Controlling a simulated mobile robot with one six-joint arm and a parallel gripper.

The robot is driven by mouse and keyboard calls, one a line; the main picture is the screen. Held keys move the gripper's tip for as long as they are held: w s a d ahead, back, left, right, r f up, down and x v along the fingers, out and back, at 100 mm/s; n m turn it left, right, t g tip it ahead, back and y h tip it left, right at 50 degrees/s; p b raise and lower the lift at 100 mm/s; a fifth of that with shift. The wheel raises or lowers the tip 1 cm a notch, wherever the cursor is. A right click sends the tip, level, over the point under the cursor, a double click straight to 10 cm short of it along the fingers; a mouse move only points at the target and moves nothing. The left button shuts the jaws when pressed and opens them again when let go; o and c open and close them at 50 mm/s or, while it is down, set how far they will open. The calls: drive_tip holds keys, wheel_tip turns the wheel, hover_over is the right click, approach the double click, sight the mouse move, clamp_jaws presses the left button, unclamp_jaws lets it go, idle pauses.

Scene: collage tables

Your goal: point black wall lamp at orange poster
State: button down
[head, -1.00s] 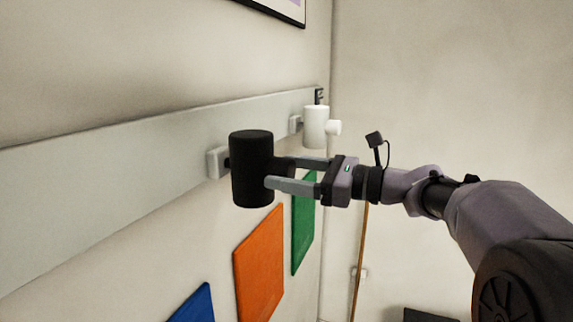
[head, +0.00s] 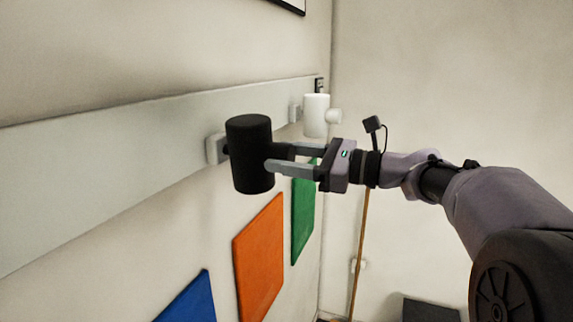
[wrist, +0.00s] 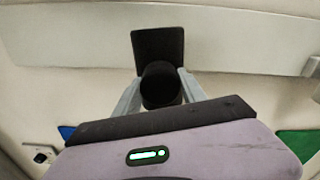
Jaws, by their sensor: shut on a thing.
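The black wall lamp (head: 250,155) is a cylinder on a small pale mount (head: 215,149) fixed to the grey wall rail. It stands nearly upright, with a slight tilt. My gripper (head: 279,159) comes from the right and is shut on a short black knob or handle on the lamp's side. In the wrist view the lamp (wrist: 158,45) is straight ahead and the round knob (wrist: 160,86) is between the fingers. The orange poster (head: 259,259) is on the wall below and slightly right of the lamp. Where the lamp's opening faces is hard to tell.
A white wall lamp (head: 316,115) is on the same rail (head: 95,165) farther along. A green poster (head: 303,218) is right of the orange one, and a blue poster (head: 190,301) is left of it. A wooden pole (head: 361,245) stands near the corner.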

drive_tip(key=n+b, duration=0.1)
drive_tip(key=f+n+b, duration=0.1)
drive_tip(key=shift+n+b, duration=0.3)
drive_tip(key=shift+b, duration=0.05)
drive_tip(key=shift+r+n, duration=0.4)
drive_tip(key=shift+n, duration=0.1)
drive_tip(key=c, duration=0.7)
unclamp_jaws()
drive_tip(key=shift+o, duration=0.2)
drive_tip(key=b+v, duration=0.3)
drive_tip(key=v, duration=1.4)
drive_tip(key=shift+d+b, duration=0.2)
drive_tip(key=shift+b, duration=0.2)
drive_tip(key=shift+s+r, duration=0.1)
